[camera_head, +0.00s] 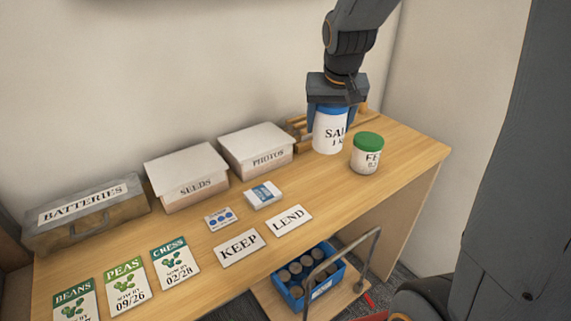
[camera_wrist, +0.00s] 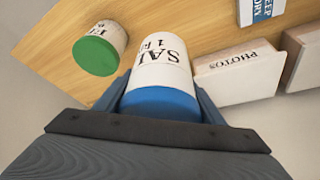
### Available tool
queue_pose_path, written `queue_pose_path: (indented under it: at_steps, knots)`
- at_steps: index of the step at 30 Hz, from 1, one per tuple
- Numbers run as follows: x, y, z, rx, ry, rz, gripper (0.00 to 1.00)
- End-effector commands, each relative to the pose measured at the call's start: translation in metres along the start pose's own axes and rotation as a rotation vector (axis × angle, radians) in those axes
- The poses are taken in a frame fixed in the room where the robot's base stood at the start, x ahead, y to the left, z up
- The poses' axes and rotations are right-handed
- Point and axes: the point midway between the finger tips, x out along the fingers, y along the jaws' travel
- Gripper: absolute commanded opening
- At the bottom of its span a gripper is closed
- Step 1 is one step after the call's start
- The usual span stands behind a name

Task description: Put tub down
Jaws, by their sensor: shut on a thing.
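A white tub with a blue lid, labelled "SAL…" (camera_head: 330,133), is upright at the right end of the wooden table (camera_head: 410,150). It also shows in the wrist view (camera_wrist: 162,72). My gripper (camera_head: 331,108) is above it, with its fingers shut on the blue lid from both sides. I cannot tell whether the tub's base touches the table. A second white tub with a green lid (camera_head: 367,155) stands on the table just to the right and nearer; it is apart from the held tub. It shows at the left in the wrist view (camera_wrist: 100,48).
A wooden rack (camera_head: 300,127) is behind the held tub. The "PHOTOS" box (camera_head: 257,150), "SEEDS" box (camera_head: 187,175) and "BATTERIES" box (camera_head: 86,213) line the wall. Cards lie in front. A blue crate (camera_head: 308,277) sits below. Table is bare near the right edge.

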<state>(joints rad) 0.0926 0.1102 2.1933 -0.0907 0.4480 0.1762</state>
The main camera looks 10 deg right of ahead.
Motion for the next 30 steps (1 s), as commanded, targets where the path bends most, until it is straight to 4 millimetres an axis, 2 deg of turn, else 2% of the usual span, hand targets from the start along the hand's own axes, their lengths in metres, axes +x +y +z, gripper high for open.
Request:
queue_pose_path:
  at_steps: [9, 16, 21, 25, 30]
  knots:
    - [0.041, -0.001, 0.017, -0.003, -0.001, -0.001, 0.06]
    - [0.056, 0.000, 0.023, 0.000, 0.001, 0.000, 0.06]
    - [0.077, 0.001, 0.032, 0.000, -0.002, 0.001, 0.06]
    - [0.086, 0.001, 0.035, 0.001, 0.001, 0.000, 0.06]
    - [0.088, 0.001, 0.035, 0.001, 0.003, 0.000, 0.06]
